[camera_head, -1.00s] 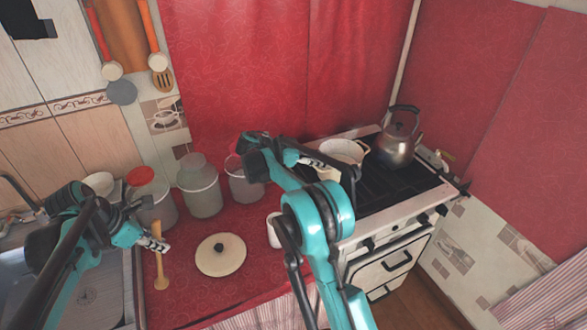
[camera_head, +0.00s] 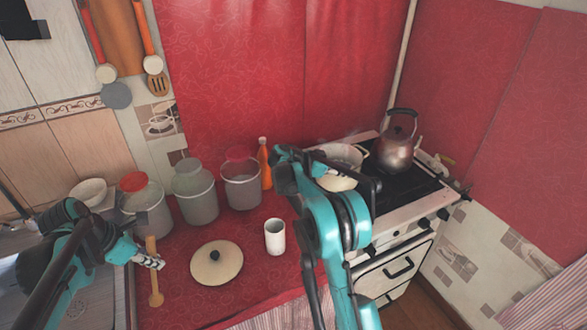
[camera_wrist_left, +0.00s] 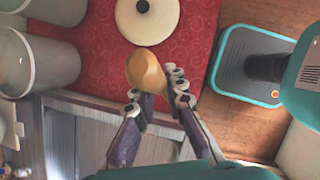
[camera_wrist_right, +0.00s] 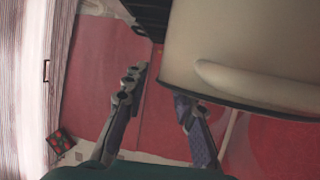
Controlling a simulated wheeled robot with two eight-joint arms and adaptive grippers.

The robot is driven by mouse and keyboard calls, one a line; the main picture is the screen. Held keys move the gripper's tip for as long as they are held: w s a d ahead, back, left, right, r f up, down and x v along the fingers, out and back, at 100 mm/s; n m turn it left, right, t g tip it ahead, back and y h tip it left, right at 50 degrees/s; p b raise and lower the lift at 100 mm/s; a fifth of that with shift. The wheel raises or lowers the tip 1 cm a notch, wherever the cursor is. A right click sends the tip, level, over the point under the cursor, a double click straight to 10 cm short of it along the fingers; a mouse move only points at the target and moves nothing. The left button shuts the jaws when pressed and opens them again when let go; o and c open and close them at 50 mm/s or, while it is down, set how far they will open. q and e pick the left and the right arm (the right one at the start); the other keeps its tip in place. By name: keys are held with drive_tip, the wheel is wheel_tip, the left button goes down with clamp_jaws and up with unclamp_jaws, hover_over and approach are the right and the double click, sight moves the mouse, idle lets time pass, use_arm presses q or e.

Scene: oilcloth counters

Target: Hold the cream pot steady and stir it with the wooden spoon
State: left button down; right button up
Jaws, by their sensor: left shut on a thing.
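The cream pot (camera_head: 345,155) stands on the stove at the back right, partly hidden by my right arm. In the right wrist view it fills the upper right (camera_wrist_right: 240,45), its side handle showing. My right gripper (camera_wrist_right: 158,90) has its fingers apart, close beside the pot, with nothing seen between them; its fingertips are hard to make out in the head view. The wooden spoon (camera_head: 155,285) is at the left end of the red counter. My left gripper (camera_head: 157,262) is shut on it; the spoon's bowl (camera_wrist_left: 147,72) shows at the fingertips in the left wrist view.
A cream lid (camera_head: 217,262) with a dark knob lies on the red counter, with a white cup (camera_head: 275,237) to its right. Several canisters (camera_head: 197,200) and an orange bottle (camera_head: 264,165) stand behind.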

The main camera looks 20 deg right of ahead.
clamp_jaws()
idle(0.5)
drive_tip(key=shift+o, duration=0.3)
unclamp_jaws()
